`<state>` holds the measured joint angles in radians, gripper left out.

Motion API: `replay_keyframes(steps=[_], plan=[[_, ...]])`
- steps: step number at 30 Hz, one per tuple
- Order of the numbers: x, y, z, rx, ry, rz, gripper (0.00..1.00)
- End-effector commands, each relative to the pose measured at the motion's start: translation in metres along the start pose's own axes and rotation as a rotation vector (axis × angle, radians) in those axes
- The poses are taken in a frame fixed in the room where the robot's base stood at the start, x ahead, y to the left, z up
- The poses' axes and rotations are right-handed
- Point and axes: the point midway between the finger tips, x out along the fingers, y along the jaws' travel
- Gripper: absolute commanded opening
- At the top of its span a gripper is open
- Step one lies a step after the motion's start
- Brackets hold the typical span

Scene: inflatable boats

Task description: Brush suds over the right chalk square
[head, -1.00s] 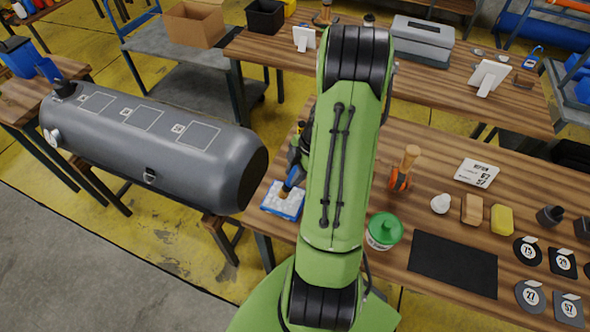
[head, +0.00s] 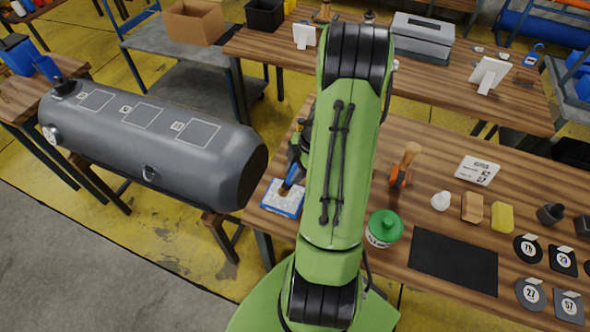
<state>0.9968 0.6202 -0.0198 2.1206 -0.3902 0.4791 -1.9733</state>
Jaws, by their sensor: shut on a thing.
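The right chalk square (head: 198,132) is a pale outline on top of the grey inflatable tube (head: 225,165), nearest its right end. The square looks bare grey inside. My gripper (head: 290,183) is partly hidden behind my green arm, at the left end of the near table. It is shut on a brush, of which only a small brown part (head: 284,190) shows. The brush is over or touching the blue and white suds tray (head: 285,207); I cannot tell which. The gripper is to the right of the tube and apart from it.
Two more chalk squares (head: 143,115) lie further left on the tube. On the near table (head: 340,255) are a green-lidded tub (head: 384,228), a black mat (head: 453,262), a wooden-handled tool (head: 403,165) and a yellow sponge (head: 502,217). A gap separates tube and table.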

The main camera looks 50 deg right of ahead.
Motion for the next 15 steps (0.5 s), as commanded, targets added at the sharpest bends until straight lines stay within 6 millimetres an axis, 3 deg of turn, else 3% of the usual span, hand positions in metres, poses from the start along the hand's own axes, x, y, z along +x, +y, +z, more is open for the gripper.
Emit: replay_keyframes(steps=[15], plan=[[0.0061,-0.0005,0.0021,0.0,0.0,0.0,0.0]])
